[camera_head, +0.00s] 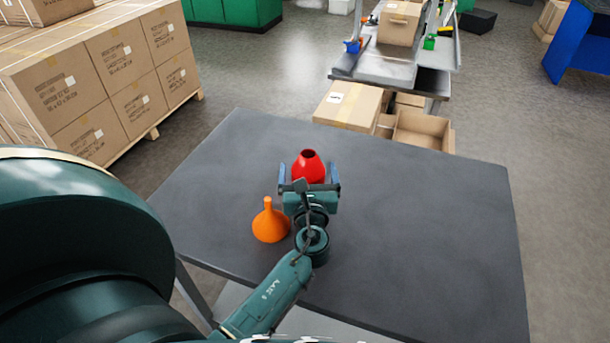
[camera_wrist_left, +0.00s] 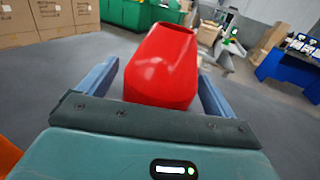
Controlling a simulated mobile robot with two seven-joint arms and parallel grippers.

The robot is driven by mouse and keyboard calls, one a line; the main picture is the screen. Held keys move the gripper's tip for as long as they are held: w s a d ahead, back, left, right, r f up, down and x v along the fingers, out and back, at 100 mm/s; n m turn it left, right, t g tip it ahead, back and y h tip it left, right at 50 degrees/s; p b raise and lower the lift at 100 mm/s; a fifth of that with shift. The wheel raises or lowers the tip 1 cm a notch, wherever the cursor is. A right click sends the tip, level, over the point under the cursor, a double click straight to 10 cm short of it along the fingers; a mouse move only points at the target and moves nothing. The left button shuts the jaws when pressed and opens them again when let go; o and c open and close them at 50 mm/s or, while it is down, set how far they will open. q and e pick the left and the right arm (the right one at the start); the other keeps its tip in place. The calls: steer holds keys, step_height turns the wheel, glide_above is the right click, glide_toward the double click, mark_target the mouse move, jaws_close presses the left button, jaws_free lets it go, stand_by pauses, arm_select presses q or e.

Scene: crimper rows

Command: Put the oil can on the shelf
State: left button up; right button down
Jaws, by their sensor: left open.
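A red, rounded container with a dark open mouth (camera_head: 308,166) stands upright on the dark grey table (camera_head: 420,220). My left gripper (camera_head: 309,182) is open, with one blue finger on each side of the red container. In the left wrist view the red container (camera_wrist_left: 163,68) fills the space ahead of the palm, between the fingers, with gaps beside it. An orange, round-bodied thing with a narrow neck (camera_head: 269,224) stands just left of my left wrist. I cannot tell for sure which of the two is the oil can. No shelf is clearly identifiable. My right gripper is not in view.
The right half of the table is bare. Beyond its far edge are cardboard boxes (camera_head: 347,105) and a grey bench (camera_head: 388,69) with a box and small items. Stacked cartons (camera_head: 110,75) stand on a pallet at left, and a blue unit (camera_head: 580,50) stands at far right.

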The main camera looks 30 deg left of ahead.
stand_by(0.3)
arm_select(q)
steer(key=c, duration=1.1)
steer(key=shift+r, duration=0.1)
steer(key=shift+c, duration=1)
steer(key=shift+r, duration=0.1)
